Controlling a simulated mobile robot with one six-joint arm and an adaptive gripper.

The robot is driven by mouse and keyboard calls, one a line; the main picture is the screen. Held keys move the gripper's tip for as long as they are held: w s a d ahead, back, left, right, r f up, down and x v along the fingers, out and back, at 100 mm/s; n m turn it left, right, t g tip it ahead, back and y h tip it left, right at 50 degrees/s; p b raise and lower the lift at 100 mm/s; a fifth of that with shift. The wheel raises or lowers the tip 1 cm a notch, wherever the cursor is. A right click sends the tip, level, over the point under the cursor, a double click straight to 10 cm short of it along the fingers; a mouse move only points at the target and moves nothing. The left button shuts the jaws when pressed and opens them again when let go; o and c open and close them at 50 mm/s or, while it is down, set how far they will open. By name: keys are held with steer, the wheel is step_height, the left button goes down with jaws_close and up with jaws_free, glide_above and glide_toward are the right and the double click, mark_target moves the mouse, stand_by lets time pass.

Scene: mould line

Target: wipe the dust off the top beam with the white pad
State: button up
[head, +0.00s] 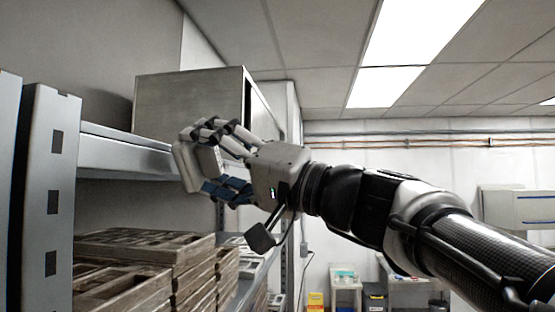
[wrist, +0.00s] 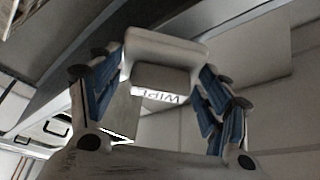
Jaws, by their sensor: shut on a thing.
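The white pad (head: 185,168) is held in my gripper (head: 207,160), whose fingers are closed on it from both sides. In the wrist view the pad (wrist: 162,50) sits between the blue-lined fingers of my gripper (wrist: 163,75), with lettering on a white strip below it. The top beam (head: 122,152) is the pale grey shelf edge running from the left upright towards my gripper. The pad overlaps the beam's farther part in the head view; I cannot tell whether they touch. No dust can be made out on the beam.
A grey metal cabinet (head: 190,103) stands on the top shelf, behind my gripper. A slotted upright (head: 50,195) rises at the left. Stacked wooden moulds (head: 150,245) fill the shelf below. The room to the right of the rack is open, with benches at the far wall.

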steer(key=shift+a, duration=0.95)
stand_by(0.4)
steer(key=shift+w, duration=0.1)
steer(key=shift+w+d, duration=0.15)
steer(key=shift+w, duration=0.75)
steer(key=shift+w+d, duration=0.15)
steer(key=shift+w, duration=0.75)
steer(key=shift+w+d+p, duration=0.2)
steer(key=shift+w+p, duration=1.5)
steer(key=shift+w, duration=1.35)
steer(key=shift+w+d+p, duration=0.2)
steer(key=shift+w+p, duration=1.45)
steer(key=shift+w, duration=1.45)
steer(key=shift+w+d+p, duration=0.2)
steer(key=shift+w+p, duration=1.5)
steer(key=shift+w, duration=1.35)
steer(key=shift+w+r+p, duration=0.2)
steer(key=shift+w+p, duration=0.5)
steer(key=shift+p, duration=0.35)
steer(key=shift+w+d+f, duration=0.1)
steer(key=shift+w+f, duration=0.05)
steer(key=shift+w, duration=0.4)
steer(key=shift+w+f, duration=0.1)
steer(key=shift+w, duration=0.45)
